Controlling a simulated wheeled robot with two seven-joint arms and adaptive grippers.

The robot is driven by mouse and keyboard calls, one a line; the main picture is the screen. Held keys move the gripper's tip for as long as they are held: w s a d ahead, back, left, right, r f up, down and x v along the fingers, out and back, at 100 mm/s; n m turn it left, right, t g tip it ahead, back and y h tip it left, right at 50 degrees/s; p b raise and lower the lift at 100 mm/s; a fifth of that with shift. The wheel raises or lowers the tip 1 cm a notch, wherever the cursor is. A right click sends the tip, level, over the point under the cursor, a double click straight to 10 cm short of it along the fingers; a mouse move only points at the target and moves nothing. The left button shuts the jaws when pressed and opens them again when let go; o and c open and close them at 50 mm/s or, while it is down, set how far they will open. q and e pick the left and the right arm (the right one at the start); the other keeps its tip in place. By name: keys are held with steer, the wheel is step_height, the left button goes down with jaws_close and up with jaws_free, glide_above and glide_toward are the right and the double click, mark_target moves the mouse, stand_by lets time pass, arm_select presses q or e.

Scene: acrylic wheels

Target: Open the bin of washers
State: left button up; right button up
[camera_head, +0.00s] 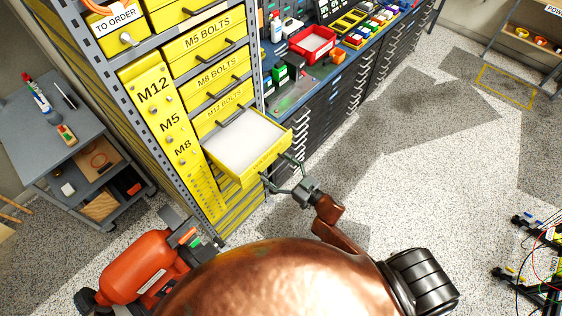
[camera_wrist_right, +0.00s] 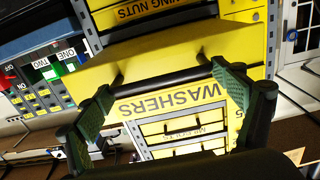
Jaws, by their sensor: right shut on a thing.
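The washers bin (camera_head: 263,176) is a yellow drawer below the M12 bolts drawer. It stands pulled well out of the rack, its top open and a plain white surface showing inside. Its front reads WASHERS, upside down in the right wrist view (camera_wrist_right: 172,103). My right gripper (camera_head: 283,176) is at the bin's front, shut on the dark bar handle. In the right wrist view the green-padded fingers (camera_wrist_right: 168,100) stand on either side of the handle area, close to the yellow front. My left gripper is not in view.
Yellow M5 bolts (camera_head: 208,38) and M8 bolts (camera_head: 219,73) drawers sit shut above. A workbench with dark drawers (camera_head: 340,95) and a red bin (camera_head: 312,42) stands to the right. A grey cart (camera_head: 60,130) is left.

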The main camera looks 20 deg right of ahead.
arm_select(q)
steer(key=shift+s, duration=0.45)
arm_select(e)
steer(key=shift+s, duration=0.1)
steer(key=o, duration=1.5)
steer(key=shift+o, duration=0.2)
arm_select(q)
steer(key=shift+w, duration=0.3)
arm_select(e)
steer(key=v, duration=1.2)
